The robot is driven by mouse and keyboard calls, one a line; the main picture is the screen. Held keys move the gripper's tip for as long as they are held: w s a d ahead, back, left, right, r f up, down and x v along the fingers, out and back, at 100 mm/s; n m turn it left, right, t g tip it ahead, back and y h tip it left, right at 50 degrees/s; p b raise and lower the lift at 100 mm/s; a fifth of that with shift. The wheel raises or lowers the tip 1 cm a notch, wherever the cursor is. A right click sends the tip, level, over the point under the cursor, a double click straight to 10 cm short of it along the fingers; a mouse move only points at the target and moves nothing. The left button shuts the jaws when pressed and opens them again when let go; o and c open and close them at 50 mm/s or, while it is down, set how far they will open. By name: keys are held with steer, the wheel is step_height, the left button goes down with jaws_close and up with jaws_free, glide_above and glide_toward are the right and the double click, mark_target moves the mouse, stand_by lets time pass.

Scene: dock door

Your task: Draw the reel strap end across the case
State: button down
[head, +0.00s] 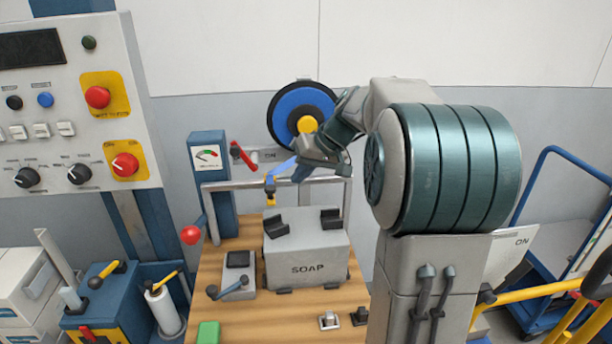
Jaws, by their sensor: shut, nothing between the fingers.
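The case (306,264) is a grey box marked SOAP, with black clips on its top, standing on a wooden bench. The reel (290,104) is a blue disc with a black rim and yellow hub on the wall behind it. A blue strap (280,168) hangs behind the case, and its end (270,188) is a small yellow tab above the case's rear left. My gripper (300,174) is shut and empty, just right of the strap, above the back of the case. Whether it touches the strap I cannot tell. My arm hides part of the area below the reel.
A grey rail (240,184) spans behind the case. A red-knobbed lever (191,234) and a blue gauge post (208,170) stand left. A small cranked device (237,278) is beside the case. A green block (208,332) lies at the bench front. A blue trolley (560,250) stands right.

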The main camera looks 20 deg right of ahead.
steer(key=v, duration=1)
steer(key=shift+d+b, duration=0.2)
steer(key=shift+b, duration=0.15)
steer(key=s+a+f+h, duration=0.1)
steer(key=s+a+f, duration=0.3)
steer(key=s, duration=0.3)
steer(key=s+a+f+g+h, duration=0.1)
steer(key=s+a+f+h, duration=0.1)
steer(key=s+a+f, duration=0.2)
steer(key=s+a+f+h, duration=0.1)
steer(key=s+a+f, duration=0.3)
steer(key=s+f, duration=0.5)
steer(key=shift+s+g+h, duration=0.4)
steer(key=shift+s, duration=0.8)
